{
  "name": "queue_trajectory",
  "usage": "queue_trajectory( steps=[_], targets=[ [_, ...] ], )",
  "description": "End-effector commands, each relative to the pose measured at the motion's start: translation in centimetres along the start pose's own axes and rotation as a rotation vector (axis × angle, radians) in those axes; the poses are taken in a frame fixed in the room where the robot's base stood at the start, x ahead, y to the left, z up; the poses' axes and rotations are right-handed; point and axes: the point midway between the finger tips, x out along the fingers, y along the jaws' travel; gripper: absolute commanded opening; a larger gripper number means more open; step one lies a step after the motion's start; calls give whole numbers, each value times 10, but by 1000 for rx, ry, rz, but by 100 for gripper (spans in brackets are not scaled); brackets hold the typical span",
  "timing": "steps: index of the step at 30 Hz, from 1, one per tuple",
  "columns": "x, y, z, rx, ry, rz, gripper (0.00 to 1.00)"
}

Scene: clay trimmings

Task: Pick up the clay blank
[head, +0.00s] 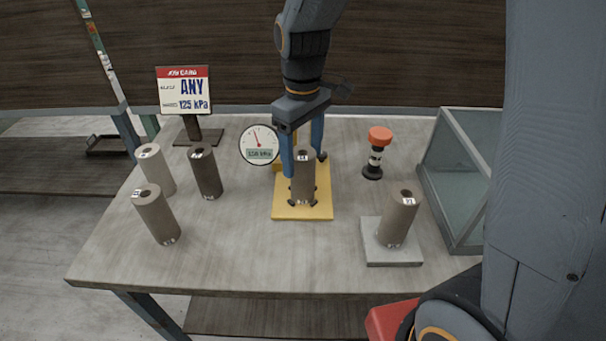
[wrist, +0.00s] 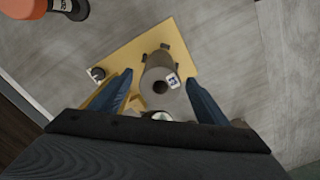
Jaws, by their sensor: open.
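A brown clay blank (head: 303,183) stands upright on a yellow base plate (head: 284,211), held among small dark clips at its foot. My gripper (head: 303,160) is above the plate, its blue fingers open on either side of this blank. In the wrist view the blank (wrist: 159,68) lies between the open fingers (wrist: 158,80), with gaps visible; I see no contact. A small label shows on its top. Other similar cylinders stand on the table: a pale one (head: 157,172), a dark one (head: 207,176), a brown one (head: 157,219) and one (head: 397,223) on a grey slab (head: 393,257).
A round gauge (head: 259,144) stands behind the yellow plate. A job card sign (head: 184,90) reads "ANY" and "125 kPa". An orange-topped device (head: 376,152) is right of the plate, and a glass-sided box (head: 453,180) stands at the right edge. The front middle of the table is clear.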

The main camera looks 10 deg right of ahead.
Motion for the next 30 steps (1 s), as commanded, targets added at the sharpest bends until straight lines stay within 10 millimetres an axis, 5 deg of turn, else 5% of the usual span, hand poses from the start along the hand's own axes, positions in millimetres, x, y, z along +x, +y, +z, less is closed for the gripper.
queue_trajectory(
  steps=[9, 17, 30],
  targets=[
    [36, 0, 2, 1, -2, -1, 68],
    [39, 0, 2, 1, 0, 0, 68],
    [38, 0, 1, 1, 1, 1, 0]
  ],
)
